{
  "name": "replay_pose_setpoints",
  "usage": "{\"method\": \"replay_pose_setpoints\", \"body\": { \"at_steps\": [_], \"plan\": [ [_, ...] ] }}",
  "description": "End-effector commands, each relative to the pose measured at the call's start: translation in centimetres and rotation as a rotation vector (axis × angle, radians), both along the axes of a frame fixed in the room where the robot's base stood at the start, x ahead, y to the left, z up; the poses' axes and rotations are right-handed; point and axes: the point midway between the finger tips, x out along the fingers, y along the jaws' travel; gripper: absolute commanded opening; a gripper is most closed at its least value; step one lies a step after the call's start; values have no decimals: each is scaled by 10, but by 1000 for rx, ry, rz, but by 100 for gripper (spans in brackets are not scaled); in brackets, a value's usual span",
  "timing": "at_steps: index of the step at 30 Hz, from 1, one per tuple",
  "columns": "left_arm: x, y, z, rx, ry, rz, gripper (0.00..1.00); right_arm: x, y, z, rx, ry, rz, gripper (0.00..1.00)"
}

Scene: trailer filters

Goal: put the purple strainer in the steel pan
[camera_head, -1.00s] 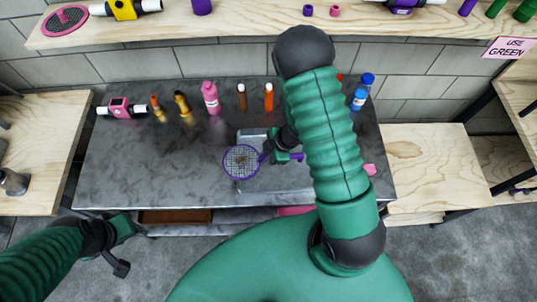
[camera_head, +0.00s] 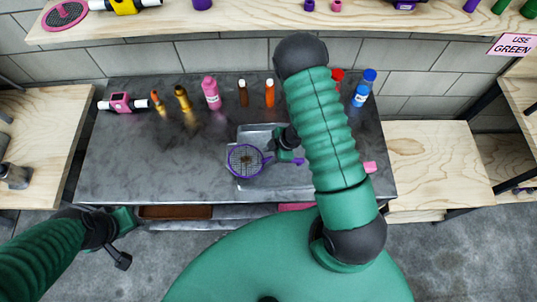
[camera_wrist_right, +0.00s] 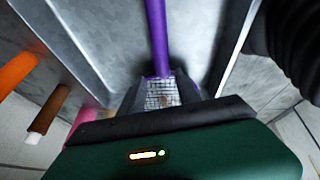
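The purple strainer (camera_head: 245,160) has a round mesh head with a purple rim and handle; some brown matter shows in the mesh. My right gripper (camera_head: 285,157) is shut on its handle, and the strainer's head is over the left part of the steel pan (camera_head: 258,130). In the right wrist view the purple handle (camera_wrist_right: 158,40) runs up from between the fingers. The pan's right part is hidden by my right arm. Whether the strainer touches the pan I cannot tell. My left gripper (camera_head: 122,240) is low at the left, in front of the table, with its fingers apart and empty.
The grey metal table (camera_head: 150,165) has several bottles along its back, such as a pink bottle (camera_head: 211,93) and a blue bottle (camera_head: 363,90). A wooden shelf (camera_head: 250,20) runs above the back.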

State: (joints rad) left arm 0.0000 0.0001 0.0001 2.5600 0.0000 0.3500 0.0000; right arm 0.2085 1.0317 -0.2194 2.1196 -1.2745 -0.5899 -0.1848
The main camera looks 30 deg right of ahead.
Motion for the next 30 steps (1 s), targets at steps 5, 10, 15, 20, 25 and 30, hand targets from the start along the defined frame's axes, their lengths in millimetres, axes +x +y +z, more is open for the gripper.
{"method": "replay_pose_setpoints", "body": {
  "at_steps": [5, 10, 15, 20, 25, 30],
  "plan": [
    [0, 0, 0, 0, 0, 0, 36, 0, 2, 1, -1, 0, 2, 42],
    [0, 0, 4, 0, 0, 0, 36, 0, 3, 7, -2, -1, 1, 42],
    [0, 0, 7, 0, 0, 0, 36, -5, -7, 34, -2, -5, -1, 42],
    [0, 0, 14, 0, 0, 0, 36, -17, -21, 76, -3, -6, 0, 42],
    [0, 0, 21, 0, 0, 0, 36, -28, -31, 108, -2, -3, 1, 42],
    [0, 0, 23, 0, 0, 0, 36, -24, -36, 124, -17, -18, -28, 42]
  ]
}}
